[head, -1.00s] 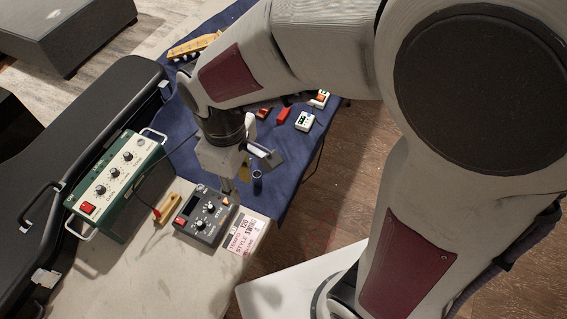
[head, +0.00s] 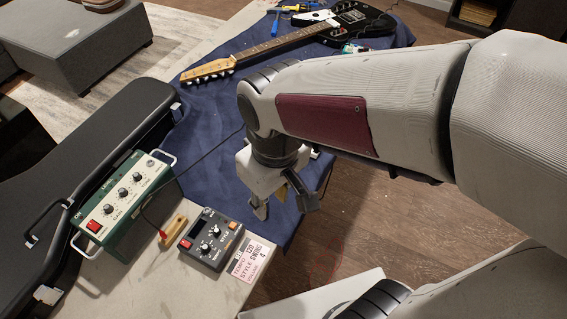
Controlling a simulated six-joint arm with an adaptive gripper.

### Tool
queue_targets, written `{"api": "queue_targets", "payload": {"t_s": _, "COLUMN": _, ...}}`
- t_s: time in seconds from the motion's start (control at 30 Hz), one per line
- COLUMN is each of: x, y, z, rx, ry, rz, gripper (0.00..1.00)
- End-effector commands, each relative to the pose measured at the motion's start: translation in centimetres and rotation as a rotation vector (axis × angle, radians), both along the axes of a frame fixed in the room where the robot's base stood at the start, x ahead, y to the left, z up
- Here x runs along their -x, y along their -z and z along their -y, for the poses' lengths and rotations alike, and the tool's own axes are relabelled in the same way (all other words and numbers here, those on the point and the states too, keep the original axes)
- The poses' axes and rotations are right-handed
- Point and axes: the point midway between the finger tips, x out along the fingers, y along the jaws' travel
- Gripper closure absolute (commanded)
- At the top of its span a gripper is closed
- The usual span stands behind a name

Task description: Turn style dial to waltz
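A dark grey drum box (head: 211,239) with small knobs, a red switch and an orange button lies on the pale table. One knob (head: 216,231) sits beside lettering that appears to read STYLE; its pointer setting is too small to read. A display card (head: 251,258) by the box reads TEMPO 120 and STYLE SWING, with a smaller line below. My gripper (head: 283,203) hangs to the upper right of the box, above the blue cloth. Its fingers are spread and nothing shows between them. It is apart from the knobs.
A green amplifier box (head: 124,200) with knobs stands left of the drum box, a cable running from it. A yellow block (head: 174,228) lies between them. A black guitar case (head: 75,165) is at the left. A guitar (head: 270,46) lies on the blue cloth (head: 208,128).

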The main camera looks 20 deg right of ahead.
Motion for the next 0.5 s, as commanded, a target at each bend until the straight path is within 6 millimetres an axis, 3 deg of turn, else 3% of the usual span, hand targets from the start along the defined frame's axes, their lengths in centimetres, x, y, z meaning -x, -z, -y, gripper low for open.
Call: {"api": "queue_targets", "payload": {"t_s": 0.5, "x": 1.3, "y": -2.2, "z": 2.2, "rx": -0.034, "ry": 0.16, "rz": 0.068, "gripper": 0.71}}
